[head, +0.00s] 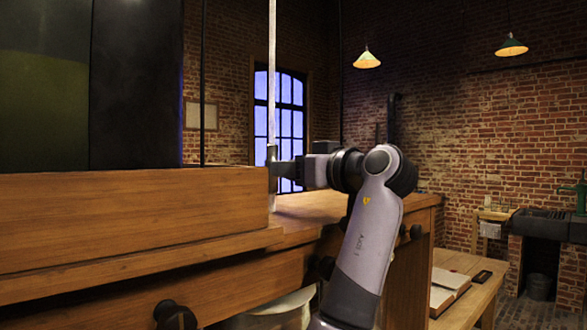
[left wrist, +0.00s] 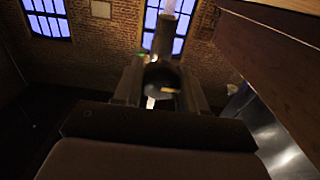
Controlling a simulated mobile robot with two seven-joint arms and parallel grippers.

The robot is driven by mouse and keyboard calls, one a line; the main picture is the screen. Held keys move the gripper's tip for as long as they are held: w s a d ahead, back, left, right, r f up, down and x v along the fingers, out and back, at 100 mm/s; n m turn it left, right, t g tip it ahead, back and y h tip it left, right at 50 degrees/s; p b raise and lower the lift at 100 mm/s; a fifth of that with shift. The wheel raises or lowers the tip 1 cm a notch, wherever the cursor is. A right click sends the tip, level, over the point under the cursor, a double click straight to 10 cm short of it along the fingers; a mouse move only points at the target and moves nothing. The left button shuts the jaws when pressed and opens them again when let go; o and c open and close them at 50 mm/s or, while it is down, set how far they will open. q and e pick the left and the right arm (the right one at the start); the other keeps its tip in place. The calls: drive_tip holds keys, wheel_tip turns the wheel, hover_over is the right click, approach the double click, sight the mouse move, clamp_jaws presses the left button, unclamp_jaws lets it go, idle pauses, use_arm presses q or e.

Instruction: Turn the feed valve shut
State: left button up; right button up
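A pale upright pipe (head: 272,80) rises behind the wooden case in the head view. A small grey fitting (head: 272,153), which looks like the feed valve, sits low on it. My left gripper (head: 277,168) is at this fitting, with its fingers pointing left. In the left wrist view, the left gripper (left wrist: 160,86) has its two fingers on either side of a dark round part (left wrist: 161,76) below the pipe (left wrist: 165,35). I cannot tell whether the fingers press on it or stand just apart. The valve's handle position is not clear. My right gripper is out of view.
A large wooden case (head: 130,215) with a dark jar (head: 135,85) fills the left. A wooden bench top (head: 325,205) lies behind my left arm. An open book (head: 449,287) lies on a lower table at right.

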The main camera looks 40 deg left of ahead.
use_arm(q)
drive_tip(key=shift+m, duration=0.4)
drive_tip(key=m, duration=0.3)
drive_tip(key=shift+r+m, duration=0.1)
drive_tip(key=shift+m, duration=0.3)
drive_tip(key=m, duration=0.4)
drive_tip(key=shift+w+m, duration=0.1)
drive_tip(key=shift+m, duration=0.2)
drive_tip(key=m, duration=0.4)
drive_tip(key=shift+m, duration=0.3)
drive_tip(key=m, duration=0.4)
drive_tip(key=o, duration=1)
drive_tip(key=shift+w+f, duration=0.1)
drive_tip(key=shift+f, duration=0.1)
drive_tip(key=shift+d, duration=0.1)
